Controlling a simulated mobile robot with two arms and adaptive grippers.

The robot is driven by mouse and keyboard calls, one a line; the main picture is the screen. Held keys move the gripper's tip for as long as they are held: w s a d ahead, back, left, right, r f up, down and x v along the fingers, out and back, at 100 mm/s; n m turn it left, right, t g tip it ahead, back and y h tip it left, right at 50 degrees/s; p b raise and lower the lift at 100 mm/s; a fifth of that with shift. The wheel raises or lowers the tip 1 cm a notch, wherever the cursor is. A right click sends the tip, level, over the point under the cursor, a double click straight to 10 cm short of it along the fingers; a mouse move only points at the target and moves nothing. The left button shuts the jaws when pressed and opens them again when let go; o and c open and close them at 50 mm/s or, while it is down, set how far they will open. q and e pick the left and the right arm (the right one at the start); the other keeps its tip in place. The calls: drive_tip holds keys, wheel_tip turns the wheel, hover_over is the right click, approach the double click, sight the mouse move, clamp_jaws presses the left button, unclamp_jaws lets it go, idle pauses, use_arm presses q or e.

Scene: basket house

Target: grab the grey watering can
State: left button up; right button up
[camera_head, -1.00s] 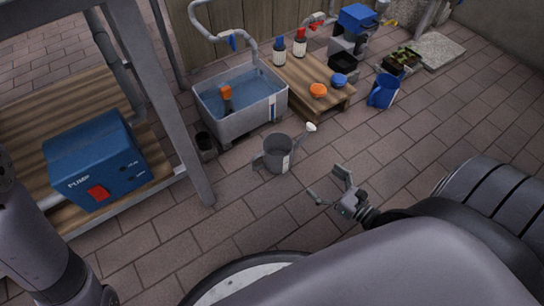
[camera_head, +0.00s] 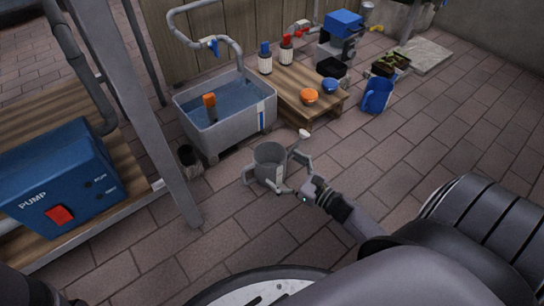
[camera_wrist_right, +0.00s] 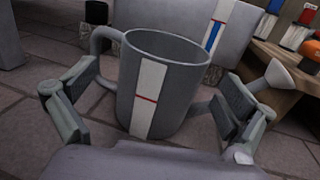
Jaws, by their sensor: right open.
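The grey watering can (camera_head: 264,166) stands upright on the paved floor in the head view, in front of the grey water tub. In the right wrist view the can (camera_wrist_right: 178,88) fills the middle, with a white label with a red line, a handle on the left and a spout with a pale rose on the right. My right gripper (camera_head: 287,174) is open, close up to the can. In the wrist view its two fingers (camera_wrist_right: 157,103) stand on either side of the can's body, with gaps visible. My left gripper is out of view.
The grey water tub (camera_head: 232,136) stands just behind the can. A wooden pallet (camera_head: 290,88) with bottles and bowls is beside it, and a blue jug (camera_head: 377,95) stands farther right. A blue pump (camera_head: 62,180) and metal post are left. Paving at right is clear.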

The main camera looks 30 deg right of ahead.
sight(258, 150)
drive_tip(key=shift+w+a+f+b, duration=0.1)
drive_tip(key=shift+w+f+b, duration=0.05)
drive_tip(key=shift+w+b, duration=0.4)
drive_tip(key=b+x, duration=0.3)
drive_tip(key=x, duration=0.1)
drive_tip(key=shift+w, duration=0.25)
drive_tip(key=shift+c, duration=0.4)
drive_tip(key=c, duration=1)
